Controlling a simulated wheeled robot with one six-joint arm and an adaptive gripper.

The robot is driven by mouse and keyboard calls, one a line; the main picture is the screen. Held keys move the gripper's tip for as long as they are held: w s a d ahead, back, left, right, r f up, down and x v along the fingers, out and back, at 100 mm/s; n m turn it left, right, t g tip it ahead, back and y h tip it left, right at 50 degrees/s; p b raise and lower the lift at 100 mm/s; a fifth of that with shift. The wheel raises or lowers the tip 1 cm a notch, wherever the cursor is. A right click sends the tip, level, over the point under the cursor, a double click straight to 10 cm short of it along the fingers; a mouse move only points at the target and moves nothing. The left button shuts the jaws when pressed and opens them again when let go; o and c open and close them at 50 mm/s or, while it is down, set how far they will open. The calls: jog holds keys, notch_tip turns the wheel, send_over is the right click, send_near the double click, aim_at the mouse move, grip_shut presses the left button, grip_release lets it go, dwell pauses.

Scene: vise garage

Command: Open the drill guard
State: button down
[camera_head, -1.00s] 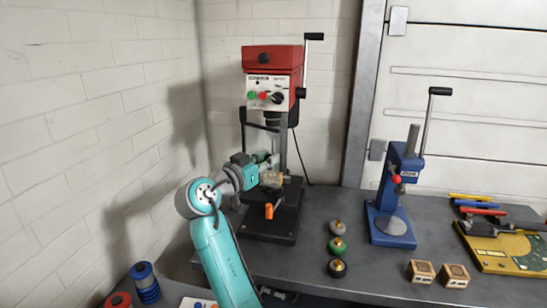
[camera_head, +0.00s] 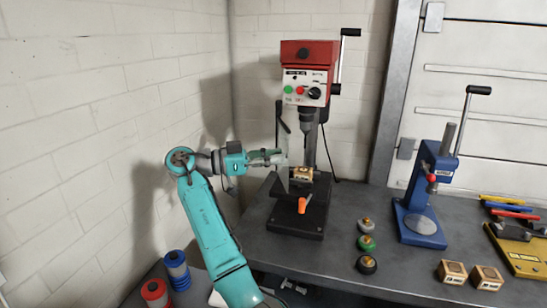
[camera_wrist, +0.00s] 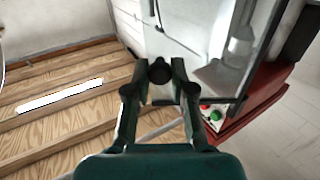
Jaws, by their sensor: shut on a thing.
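The drill press (camera_head: 305,62) stands at the back of the bench with a red head and a control panel. Its clear guard (camera_head: 283,178) is swung out to the left of the chuck and looks nearly edge-on in the head view. My gripper (camera_head: 282,157) reaches in from the left at the guard's edge. In the wrist view, my gripper (camera_wrist: 160,72) is shut on a round black knob (camera_wrist: 160,70) by the guard panel. The chuck (camera_head: 307,128) is uncovered from the front. A wooden block (camera_head: 302,174) sits in the vise below, with an orange handle (camera_head: 304,205).
Three small knobbed weights (camera_head: 366,242) stand right of the drill base. A blue arbor press (camera_head: 422,220), wooden blocks (camera_head: 452,271) and a yellow fixture (camera_head: 520,250) are further right. Red and blue spools (camera_head: 176,270) are at lower left. The wall is close on the left.

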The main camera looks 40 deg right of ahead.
jog(key=shift+f, duration=0.1)
dwell(0.3)
jog(key=c, duration=1)
grip_release()
jog(key=shift+w, duration=0.1)
jog(key=shift+a, duration=0.15)
jog(key=shift+v, duration=3.65)
